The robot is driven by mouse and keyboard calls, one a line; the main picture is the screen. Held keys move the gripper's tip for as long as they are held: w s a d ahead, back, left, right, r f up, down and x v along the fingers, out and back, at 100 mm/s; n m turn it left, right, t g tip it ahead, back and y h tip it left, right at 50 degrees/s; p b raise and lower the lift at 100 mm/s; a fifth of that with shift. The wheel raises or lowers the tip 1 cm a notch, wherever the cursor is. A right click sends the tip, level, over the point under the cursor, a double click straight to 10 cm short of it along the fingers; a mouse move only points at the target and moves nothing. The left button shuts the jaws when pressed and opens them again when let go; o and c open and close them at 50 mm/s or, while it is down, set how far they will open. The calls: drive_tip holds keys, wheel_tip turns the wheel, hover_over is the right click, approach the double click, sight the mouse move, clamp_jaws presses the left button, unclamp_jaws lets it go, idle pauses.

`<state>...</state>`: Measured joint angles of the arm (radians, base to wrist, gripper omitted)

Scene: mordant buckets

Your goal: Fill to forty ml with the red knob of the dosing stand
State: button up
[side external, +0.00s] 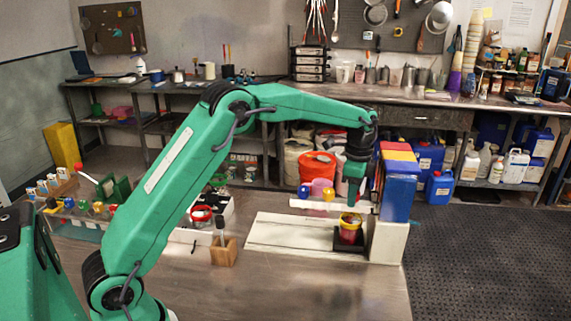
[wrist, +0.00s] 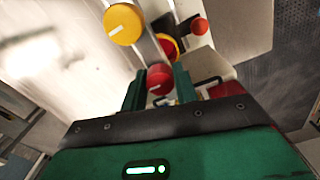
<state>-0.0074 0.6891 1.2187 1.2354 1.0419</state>
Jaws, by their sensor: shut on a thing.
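In the wrist view the red knob (wrist: 160,78), with a white pointer line, sits between the two green fingers of my gripper (wrist: 159,88), which is shut on it. In the side view my gripper (side external: 354,190) points down at the dosing stand (side external: 388,241) and hides the red knob. Below it, a yellow-rimmed cup (side external: 350,229) with red showing stands upright on a black tray (side external: 335,244). The cup shows partly in the wrist view (wrist: 168,46) behind the red knob. The fill level cannot be read.
A yellow knob (side external: 328,194) sits left of my gripper, also in the wrist view (wrist: 124,24). Pink and blue knobs lie further left. A blue container (side external: 400,196) stands right of my gripper. A wooden block (side external: 223,252) stands left of a white board (side external: 285,234).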

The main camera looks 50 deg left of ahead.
drive_tip(key=shift+o, duration=1.1)
drive_tip(key=shift+m, duration=2)
drive_tip(key=o, duration=0.5)
drive_tip(key=shift+o, duration=0.2)
drive_tip(key=shift+r, duration=0.1)
drive_tip(key=shift+r, duration=2.9)
drive_tip(key=shift+r, duration=0.1)
